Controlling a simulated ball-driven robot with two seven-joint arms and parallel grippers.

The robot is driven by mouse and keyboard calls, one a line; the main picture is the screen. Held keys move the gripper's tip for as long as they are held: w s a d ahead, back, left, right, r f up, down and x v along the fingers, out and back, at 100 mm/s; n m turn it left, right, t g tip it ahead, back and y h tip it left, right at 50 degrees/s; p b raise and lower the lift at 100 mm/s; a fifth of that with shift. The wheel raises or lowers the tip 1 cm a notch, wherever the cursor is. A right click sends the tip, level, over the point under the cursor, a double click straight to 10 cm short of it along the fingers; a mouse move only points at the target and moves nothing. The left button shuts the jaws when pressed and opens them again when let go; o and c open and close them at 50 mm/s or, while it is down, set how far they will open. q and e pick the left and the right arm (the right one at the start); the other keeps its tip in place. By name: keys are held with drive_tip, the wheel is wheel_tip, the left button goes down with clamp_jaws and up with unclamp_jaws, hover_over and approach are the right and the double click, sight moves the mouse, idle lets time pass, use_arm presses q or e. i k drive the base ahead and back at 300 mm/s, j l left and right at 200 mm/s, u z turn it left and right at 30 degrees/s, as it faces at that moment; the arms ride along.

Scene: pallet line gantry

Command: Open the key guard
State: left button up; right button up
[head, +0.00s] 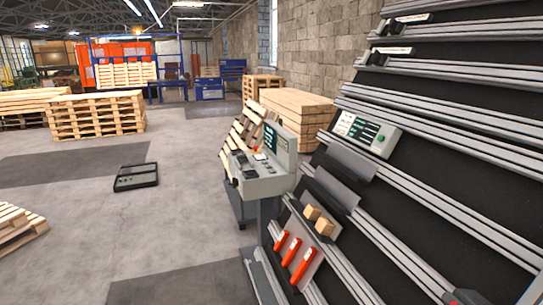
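A grey control console (262,180) stands on a pedestal near the middle of the head view. It has a dark screen (270,138) with pale text and a sloped panel with small dark and light controls and a red and yellow part (255,150). I cannot pick out the key guard for certain at this size, nor whether any cover is open. Neither of my grippers can be made out in the head view.
A dark rack with grey rails (450,140) fills the right side, holding a display box (366,132), wooden blocks (318,220) and red-handled tools (290,252). A black flat case (136,177) lies on the floor. Pallets (96,116) stand behind.

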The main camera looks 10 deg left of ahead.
sight(241, 157)
drive_tip(key=i+j+z, duration=0.8)
drive_tip(key=i+j, duration=0.2)
drive_tip(key=j, duration=0.15)
drive_tip(key=i+j+z, duration=0.1)
drive_tip(key=j, duration=0.25)
drive_tip(key=i+j+z, duration=0.1)
drive_tip(key=i+j, duration=0.3)
drive_tip(key=j, duration=0.3)
drive_tip(key=i+j+z, duration=0.1)
drive_tip(key=j, duration=0.3)
drive_tip(key=i+j, duration=0.2)
drive_tip(key=j, duration=0.2)
drive_tip(key=l+z, duration=0.05)
